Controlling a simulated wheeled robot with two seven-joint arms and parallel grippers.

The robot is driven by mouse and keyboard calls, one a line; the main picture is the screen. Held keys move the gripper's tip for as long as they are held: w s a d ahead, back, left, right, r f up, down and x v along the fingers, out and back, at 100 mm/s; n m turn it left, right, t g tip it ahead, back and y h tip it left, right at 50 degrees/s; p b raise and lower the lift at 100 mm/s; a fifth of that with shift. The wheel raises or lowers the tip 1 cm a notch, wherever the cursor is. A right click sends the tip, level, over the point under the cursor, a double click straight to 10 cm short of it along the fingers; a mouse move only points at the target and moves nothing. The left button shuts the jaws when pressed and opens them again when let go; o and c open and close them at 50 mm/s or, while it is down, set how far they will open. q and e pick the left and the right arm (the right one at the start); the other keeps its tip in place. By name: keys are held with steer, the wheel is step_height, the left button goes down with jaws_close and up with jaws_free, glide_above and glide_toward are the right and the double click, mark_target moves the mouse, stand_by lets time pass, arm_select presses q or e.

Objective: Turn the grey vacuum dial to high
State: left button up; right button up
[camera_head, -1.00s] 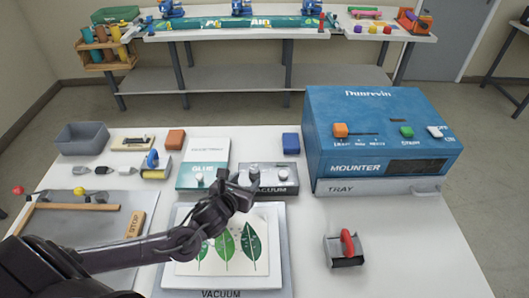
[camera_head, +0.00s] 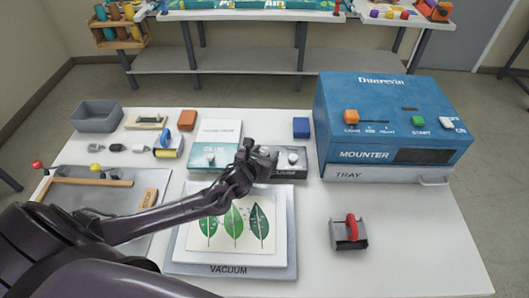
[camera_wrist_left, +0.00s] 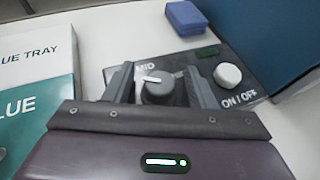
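The dark vacuum control box (camera_head: 289,174) stands behind the vacuum plate. Its grey dial (camera_wrist_left: 158,91) shows in the left wrist view, with a white pointer mark turned toward the left, just under the word MID. My left gripper (camera_head: 262,157) is at the left part of this box and covers most of the dial in the head view. In the left wrist view its two fingers (camera_wrist_left: 162,84) stand on either side of the dial, apart, with a gap visible. The HIGH and LOW marks are not readable. My right gripper is not in view.
A white ON/OFF knob (camera_wrist_left: 228,75) sits right of the dial. The teal glue box (camera_head: 203,161) is close on the left, the blue mounter (camera_head: 390,115) on the right. A blue block (camera_head: 301,127) lies behind. The vacuum plate (camera_head: 235,270) holds a leaf print.

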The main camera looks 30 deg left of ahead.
arm_select(q)
steer(key=c, duration=0.9)
steer(key=shift+o, duration=0.2)
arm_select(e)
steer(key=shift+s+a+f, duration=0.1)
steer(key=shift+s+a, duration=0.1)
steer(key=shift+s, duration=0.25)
